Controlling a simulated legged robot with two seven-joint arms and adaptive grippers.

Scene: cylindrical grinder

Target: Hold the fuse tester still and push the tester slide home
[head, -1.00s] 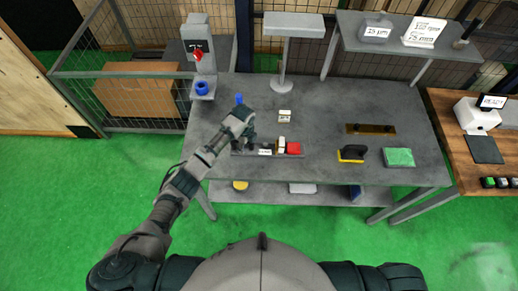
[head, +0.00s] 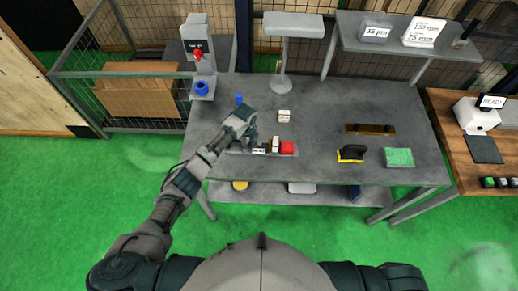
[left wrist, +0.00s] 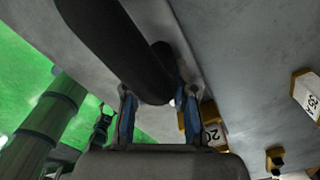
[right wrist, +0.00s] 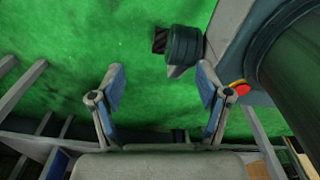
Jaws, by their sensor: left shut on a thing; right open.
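A dark low tray (head: 240,153) lies near the bench's front edge. It carries a white labelled block (head: 258,151), a pale block with a dark top (head: 276,145) and a red block (head: 287,148). My left gripper (head: 247,138) is low over the tray's left part and hides it. In the left wrist view its fingers (left wrist: 158,105) are shut on a dark rounded bar (left wrist: 105,40); I cannot tell whether this is the fuse tester. The tester slide is not clearly identifiable. My right gripper (right wrist: 162,85) is open and empty over green floor, outside the head view.
A white block (head: 284,115) and a blue piece (head: 239,99) lie behind the tray. A lamp (head: 285,75) stands at the back. A yellow-black tool (head: 351,153), a green pad (head: 399,157) and a brown bar (head: 370,129) lie to the right. The bench middle is clear.

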